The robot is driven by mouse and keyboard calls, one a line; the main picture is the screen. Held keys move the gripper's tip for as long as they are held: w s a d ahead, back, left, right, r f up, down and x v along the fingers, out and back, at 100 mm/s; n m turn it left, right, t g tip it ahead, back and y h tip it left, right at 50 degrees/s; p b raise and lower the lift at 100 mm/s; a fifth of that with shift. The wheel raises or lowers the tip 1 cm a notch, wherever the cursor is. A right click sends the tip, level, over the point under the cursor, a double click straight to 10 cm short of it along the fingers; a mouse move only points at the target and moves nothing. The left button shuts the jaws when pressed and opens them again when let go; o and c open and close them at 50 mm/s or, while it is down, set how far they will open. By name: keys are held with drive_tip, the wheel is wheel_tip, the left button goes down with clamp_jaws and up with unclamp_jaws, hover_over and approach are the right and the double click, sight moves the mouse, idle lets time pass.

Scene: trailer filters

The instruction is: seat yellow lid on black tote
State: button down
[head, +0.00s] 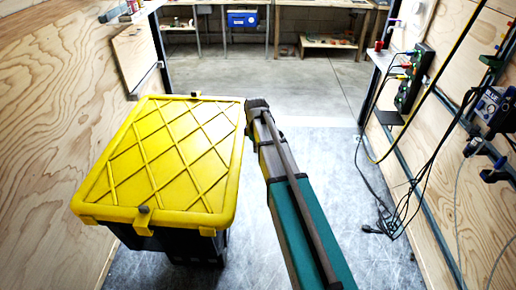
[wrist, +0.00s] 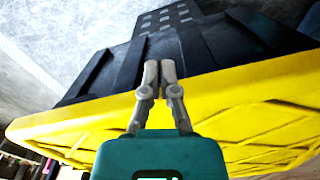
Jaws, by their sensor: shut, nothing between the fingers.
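The yellow lid (head: 165,165), with a raised diamond pattern, lies over the top of the black tote (head: 180,243) at the left in the head view. Its rim covers the tote's top edge; I cannot tell whether it is fully pressed down all round. In the wrist view, the lid's rim (wrist: 225,95) crosses the picture, with the black tote's ribbed wall (wrist: 205,45) above it. My gripper (wrist: 160,65) is shut and empty, its fingertips in front of the tote's wall near the rim. I cannot tell whether they touch. The fingers are not clear in the head view.
Plywood walls stand on both sides. Cables (head: 398,215) hang and lie along the right wall, near a blue clamp-like item (head: 488,103). A workbench with a blue box (head: 242,19) stands at the back.

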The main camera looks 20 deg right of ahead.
sight(242, 149)
drive_tip(key=shift+w+a+f+b, duration=0.35)
drive_tip(key=shift+a+f+b, duration=0.2)
drive_tip(key=shift+f, duration=0.1)
drive_tip(key=shift+w+a+f+b, duration=0.4)
drive_tip(key=shift+a+f+b, duration=0.15)
drive_tip(key=shift+a+f, duration=0.05)
drive_tip(key=shift+w+a+f+b, duration=0.35)
drive_tip(key=shift+a+f+b, duration=0.2)
drive_tip(key=shift+f, duration=0.1)
drive_tip(key=shift+w+a, duration=0.55)
drive_tip(key=shift+a, duration=0.2)
drive_tip(key=shift+s+d, duration=0.1)
